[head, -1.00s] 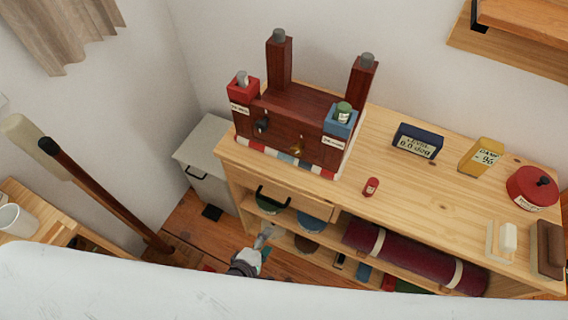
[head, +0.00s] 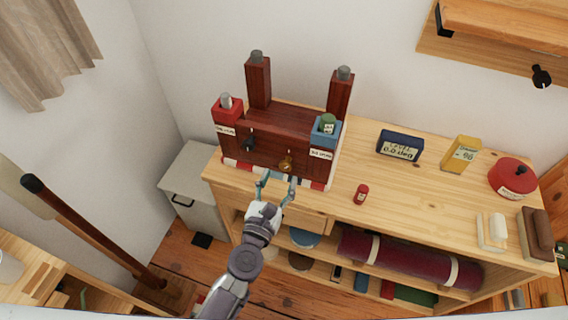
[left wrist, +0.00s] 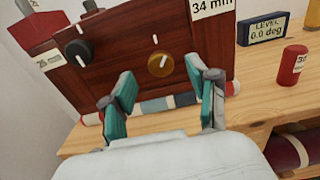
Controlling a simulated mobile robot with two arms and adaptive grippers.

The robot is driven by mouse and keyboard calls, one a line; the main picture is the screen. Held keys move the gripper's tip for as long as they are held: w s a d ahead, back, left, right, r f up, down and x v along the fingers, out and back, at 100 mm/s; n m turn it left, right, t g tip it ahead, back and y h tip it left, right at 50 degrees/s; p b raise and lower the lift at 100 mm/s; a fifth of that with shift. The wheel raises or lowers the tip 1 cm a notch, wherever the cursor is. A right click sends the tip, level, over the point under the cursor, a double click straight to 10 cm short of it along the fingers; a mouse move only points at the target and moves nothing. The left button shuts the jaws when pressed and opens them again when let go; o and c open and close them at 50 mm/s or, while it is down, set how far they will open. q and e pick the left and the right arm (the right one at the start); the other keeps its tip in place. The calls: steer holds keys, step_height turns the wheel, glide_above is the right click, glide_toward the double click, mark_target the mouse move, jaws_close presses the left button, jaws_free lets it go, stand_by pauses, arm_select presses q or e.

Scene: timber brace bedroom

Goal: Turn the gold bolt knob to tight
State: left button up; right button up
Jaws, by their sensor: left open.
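The gold bolt knob (head: 286,163) is on the front face of the dark red wooden brace stand (head: 262,150), right of a black knob (head: 248,141). In the left wrist view the gold knob (left wrist: 160,64) shows a pale raised grip, tilted, with a white mark above it. My left gripper (head: 277,184) is open, its fingers pointing at the stand just below and in front of the gold knob. In the left wrist view its teal-padded fingers (left wrist: 165,92) stand apart on either side below the knob, with nothing between them. My right gripper does not show.
The stand rests on a wooden shelf unit (head: 400,205), with a red-white-blue strip along its base. A small red cylinder (head: 361,194), a level display (head: 400,145) and a yellow block (head: 461,154) are to the right. A red pot (head: 513,179) stands farther right.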

mark_target(284, 167)
arm_select(q)
steer(key=shift+x, duration=2.2)
jaws_close()
